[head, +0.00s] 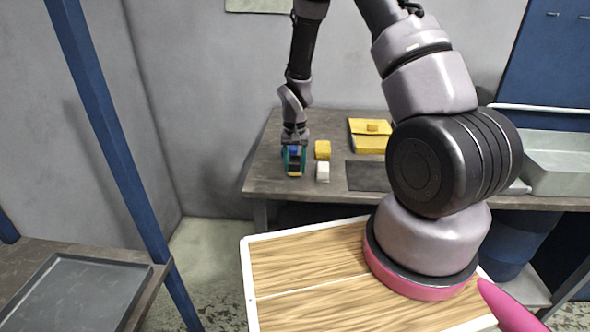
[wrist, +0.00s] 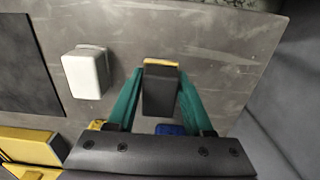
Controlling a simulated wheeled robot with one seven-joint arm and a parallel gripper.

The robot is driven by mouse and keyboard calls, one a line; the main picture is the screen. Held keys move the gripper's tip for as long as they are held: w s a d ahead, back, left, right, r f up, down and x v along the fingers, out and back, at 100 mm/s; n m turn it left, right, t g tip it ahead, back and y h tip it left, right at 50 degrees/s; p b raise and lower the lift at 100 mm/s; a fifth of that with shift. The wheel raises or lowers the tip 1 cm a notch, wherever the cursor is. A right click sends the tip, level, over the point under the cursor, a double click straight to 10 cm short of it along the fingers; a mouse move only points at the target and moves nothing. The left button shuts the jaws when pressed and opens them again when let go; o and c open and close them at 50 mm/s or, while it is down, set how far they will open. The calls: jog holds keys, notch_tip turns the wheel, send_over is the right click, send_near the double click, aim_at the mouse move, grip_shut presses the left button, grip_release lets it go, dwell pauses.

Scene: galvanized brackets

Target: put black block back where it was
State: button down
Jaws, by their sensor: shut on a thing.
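My gripper (head: 294,162) is at the left part of the far table, with its teal fingers pointing down. In the wrist view my gripper (wrist: 160,100) has its fingers on either side of the black block (wrist: 160,92) and is shut on it. The black block (head: 294,168) shows between the fingers in the head view. A yellow strip shows at the block's far edge; I cannot tell whether it belongs to the block or to something under it. Whether the block touches the table is unclear.
A white block (head: 323,172) and a yellow block (head: 322,150) stand just right of my gripper. A blue thing (wrist: 170,129) is partly hidden behind it. A dark mat (head: 367,176) and yellow case (head: 370,138) lie further right. The table's left edge is close.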

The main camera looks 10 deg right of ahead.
jog(key=shift+f, duration=0.7)
jog(key=shift+f, duration=0.1)
jog(key=shift+c, duration=1.5)
grip_release()
